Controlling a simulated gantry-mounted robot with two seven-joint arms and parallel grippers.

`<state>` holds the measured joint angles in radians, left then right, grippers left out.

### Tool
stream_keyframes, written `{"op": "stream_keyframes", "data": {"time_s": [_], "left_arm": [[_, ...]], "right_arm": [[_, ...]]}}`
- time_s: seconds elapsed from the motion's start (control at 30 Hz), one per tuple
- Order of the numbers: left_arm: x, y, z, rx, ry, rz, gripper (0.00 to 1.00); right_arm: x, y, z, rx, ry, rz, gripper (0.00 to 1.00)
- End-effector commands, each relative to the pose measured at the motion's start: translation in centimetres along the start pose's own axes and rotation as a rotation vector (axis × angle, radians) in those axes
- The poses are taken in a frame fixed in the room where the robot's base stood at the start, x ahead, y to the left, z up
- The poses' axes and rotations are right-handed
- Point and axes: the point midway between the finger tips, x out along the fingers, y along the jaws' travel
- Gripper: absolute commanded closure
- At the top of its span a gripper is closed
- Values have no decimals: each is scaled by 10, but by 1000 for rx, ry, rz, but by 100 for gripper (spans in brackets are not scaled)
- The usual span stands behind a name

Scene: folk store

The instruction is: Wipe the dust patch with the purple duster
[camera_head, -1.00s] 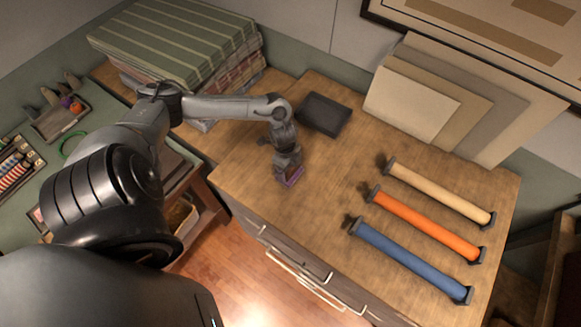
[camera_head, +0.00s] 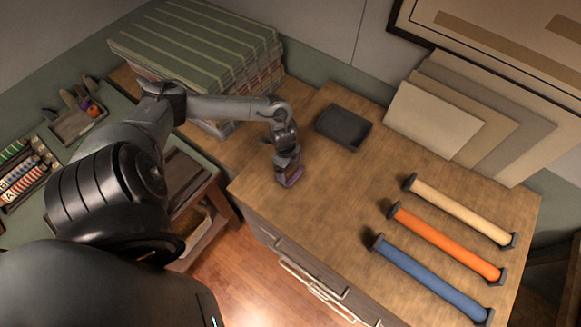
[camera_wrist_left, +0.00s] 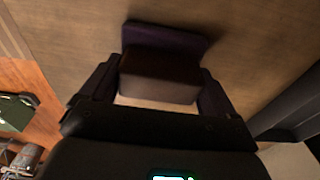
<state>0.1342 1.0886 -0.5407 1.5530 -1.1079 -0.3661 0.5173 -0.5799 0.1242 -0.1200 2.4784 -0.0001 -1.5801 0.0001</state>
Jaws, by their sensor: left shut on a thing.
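My left gripper (camera_head: 287,166) is shut on the purple duster (camera_head: 291,178) and points down over the left part of the wooden counter top (camera_head: 340,200). In the left wrist view the duster's dark purple pad (camera_wrist_left: 165,38) and brownish block show between the two fingers (camera_wrist_left: 157,90). The duster is at or very close to the wood; I cannot tell whether it touches. I cannot make out a dust patch in either view. My right gripper is not in view.
A dark shallow tray (camera_head: 343,127) lies behind the duster. Cream (camera_head: 460,210), orange (camera_head: 446,242) and blue (camera_head: 430,277) rolls lie to the right. Boards (camera_head: 432,117) lean at the back, and folded striped cloth (camera_head: 200,40) is stacked left. The counter between duster and rolls is clear.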

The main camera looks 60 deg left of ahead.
Motion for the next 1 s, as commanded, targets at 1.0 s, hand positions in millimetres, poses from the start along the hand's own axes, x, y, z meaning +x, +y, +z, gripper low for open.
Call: {"op": "stream_keyframes", "data": {"time_s": [1.0], "left_arm": [[-82, 0, -11, 1, 1, -1, 39]], "right_arm": [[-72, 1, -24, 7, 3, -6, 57]]}}
